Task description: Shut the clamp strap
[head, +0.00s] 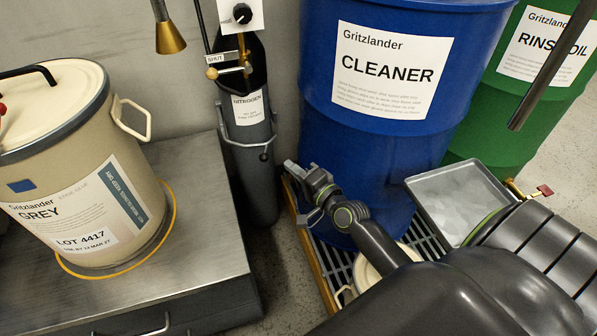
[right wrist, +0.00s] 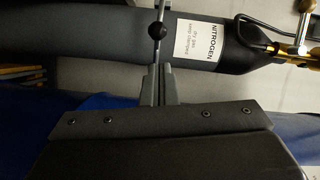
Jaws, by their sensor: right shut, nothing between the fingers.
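The dark nitrogen cylinder (head: 249,175) stands upright between the bench and the blue drum. A thin metal clamp strap (head: 245,145) runs around it below the label, with a small lever ending in a dark ball (head: 263,157). In the right wrist view the cylinder (right wrist: 100,40) lies across the top, and the ball (right wrist: 157,30) shows just beyond my fingertips. My right gripper (head: 292,168) is to the right of the cylinder, in front of the blue drum. Its fingers (right wrist: 160,72) are shut and empty. I cannot tell whether they touch the strap. My left gripper is out of view.
The blue CLEANER drum (head: 385,155) stands close behind my right gripper on a slatted grate. A grey tray (head: 425,182) and a green drum (head: 545,95) are to the right. A beige GREY drum (head: 85,165) stands on the metal bench (head: 200,215). A brass nozzle (head: 170,37) hangs above.

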